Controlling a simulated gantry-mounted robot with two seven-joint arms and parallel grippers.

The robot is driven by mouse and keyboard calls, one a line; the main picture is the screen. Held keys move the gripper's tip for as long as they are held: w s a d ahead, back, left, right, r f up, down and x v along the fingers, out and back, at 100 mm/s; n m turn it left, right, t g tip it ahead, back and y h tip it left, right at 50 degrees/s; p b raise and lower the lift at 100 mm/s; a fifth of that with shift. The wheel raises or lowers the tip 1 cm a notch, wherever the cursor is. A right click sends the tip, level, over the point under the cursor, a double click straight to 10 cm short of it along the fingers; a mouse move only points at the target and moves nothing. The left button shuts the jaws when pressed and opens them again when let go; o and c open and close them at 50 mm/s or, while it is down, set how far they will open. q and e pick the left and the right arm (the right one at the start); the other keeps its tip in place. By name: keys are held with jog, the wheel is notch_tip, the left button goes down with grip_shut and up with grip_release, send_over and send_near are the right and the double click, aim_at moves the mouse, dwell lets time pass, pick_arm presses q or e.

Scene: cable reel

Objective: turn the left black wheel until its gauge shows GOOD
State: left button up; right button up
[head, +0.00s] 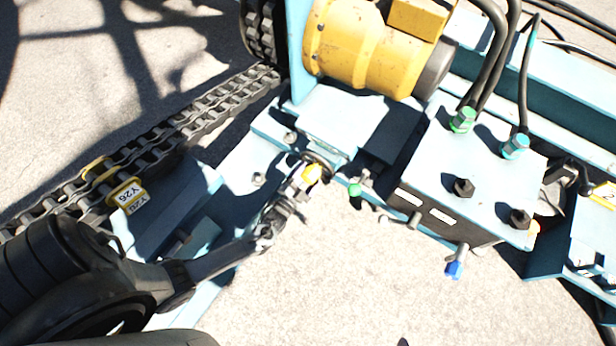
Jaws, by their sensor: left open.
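Two black knob-like wheels stand on top of a light blue box; the left black wheel (463,187) is upright and nothing touches it. The right black wheel (520,217) is beside it. Two small pale plates, the left (409,196) and the right (442,216), sit on the box's front face; their writing is too small to read. I cannot make out a gauge showing GOOD. My left gripper (308,178) is open, left of the box and apart from both wheels, close to a yellow-tipped part beside the blue frame. My right gripper is out of view.
Green (462,120) and teal (515,146) hose fittings with black hoses rise behind the wheels. A yellow motor (365,50) stands at the back. A chain (190,118) runs along the left. Pale ground lies open in front of the box.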

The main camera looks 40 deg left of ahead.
pick_arm(q)
jog(key=shift+w+a+r, duration=0.1)
jog(key=shift+w+a, duration=0.05)
jog(key=shift+w, duration=0.3)
jog(key=shift+s, duration=0.1)
jog(key=c, duration=1.4)
